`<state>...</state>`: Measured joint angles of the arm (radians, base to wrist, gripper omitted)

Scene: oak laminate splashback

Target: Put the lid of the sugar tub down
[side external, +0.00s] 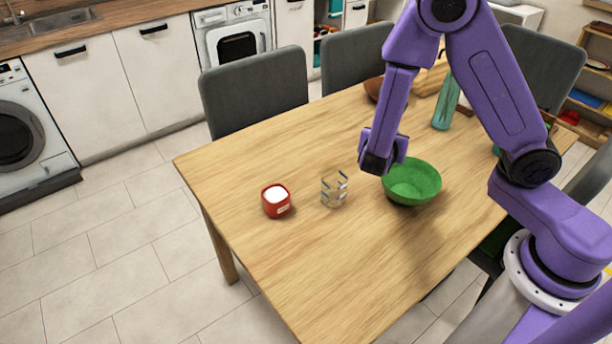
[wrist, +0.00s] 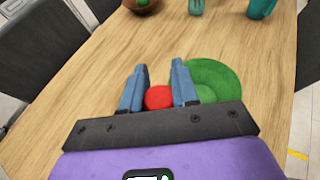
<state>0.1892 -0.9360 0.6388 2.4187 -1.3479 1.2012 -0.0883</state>
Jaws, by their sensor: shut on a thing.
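The sugar tub (side external: 276,201) is a small red container with a white top surface, standing without its lid at the left of the wooden table. My gripper (side external: 376,165) points down above the table, just left of the green bowl's rim. In the wrist view, my gripper (wrist: 159,84) is shut on the round red lid (wrist: 159,97), which sits between its two fingers. The lid is hidden in the side view. I cannot tell its exact height above the table.
A clear glass (side external: 334,189) stands between the tub and my gripper. The green bowl (side external: 428,187) is close on the right. A teal bottle (side external: 445,104) and a brown bowl (side external: 373,88) stand farther back. The table's front left (side external: 300,260) is clear.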

